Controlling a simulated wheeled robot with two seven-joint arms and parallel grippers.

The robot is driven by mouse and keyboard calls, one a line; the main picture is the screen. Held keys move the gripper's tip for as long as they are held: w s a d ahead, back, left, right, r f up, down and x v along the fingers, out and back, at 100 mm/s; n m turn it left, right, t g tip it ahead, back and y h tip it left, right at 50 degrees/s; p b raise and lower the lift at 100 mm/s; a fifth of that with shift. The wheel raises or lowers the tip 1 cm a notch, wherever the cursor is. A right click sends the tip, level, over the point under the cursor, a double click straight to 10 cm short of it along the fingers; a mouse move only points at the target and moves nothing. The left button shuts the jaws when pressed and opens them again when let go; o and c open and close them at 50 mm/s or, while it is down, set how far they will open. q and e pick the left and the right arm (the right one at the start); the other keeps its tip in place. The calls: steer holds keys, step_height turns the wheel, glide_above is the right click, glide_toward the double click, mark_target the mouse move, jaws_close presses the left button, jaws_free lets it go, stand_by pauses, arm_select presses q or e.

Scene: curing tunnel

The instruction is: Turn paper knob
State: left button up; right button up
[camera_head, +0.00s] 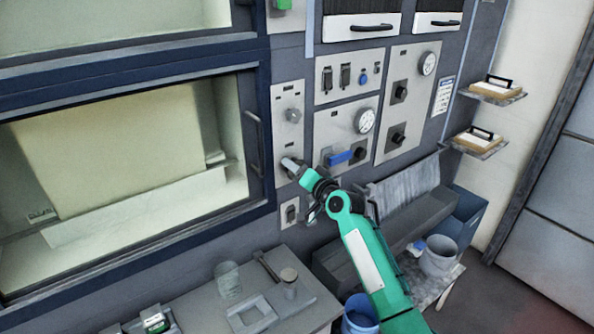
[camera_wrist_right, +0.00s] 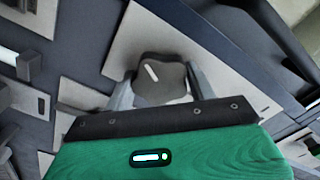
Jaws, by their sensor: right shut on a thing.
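My right gripper (camera_head: 296,168) reaches up from the lower right to the narrow grey panel (camera_head: 289,104) beside the big window. In the right wrist view my gripper (camera_wrist_right: 160,92) has one finger on each side of a dark grey knob (camera_wrist_right: 160,75) with a white pointer line, and is shut on it. The pointer line is tilted on the knob's face. In the head view the gripper mostly hides this knob. Another round knob (camera_head: 292,116) sits higher on the same panel. Panel labels are too small to read. My left gripper is not in view.
To the right, a panel holds a blue-handled lever (camera_head: 340,158), a dark knob (camera_head: 359,155) and a white gauge (camera_head: 364,121). A dark door handle (camera_head: 254,143) stands out left of the gripper. A bench (camera_head: 300,308) with a glass and small parts lies below.

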steer(key=o, duration=1)
steer(key=shift+s+d, duration=0.1)
steer(key=b+v, duration=0.4)
steer(key=v, duration=0.9)
steer(key=shift+s+d, duration=0.2)
steer(key=shift+s, duration=0.05)
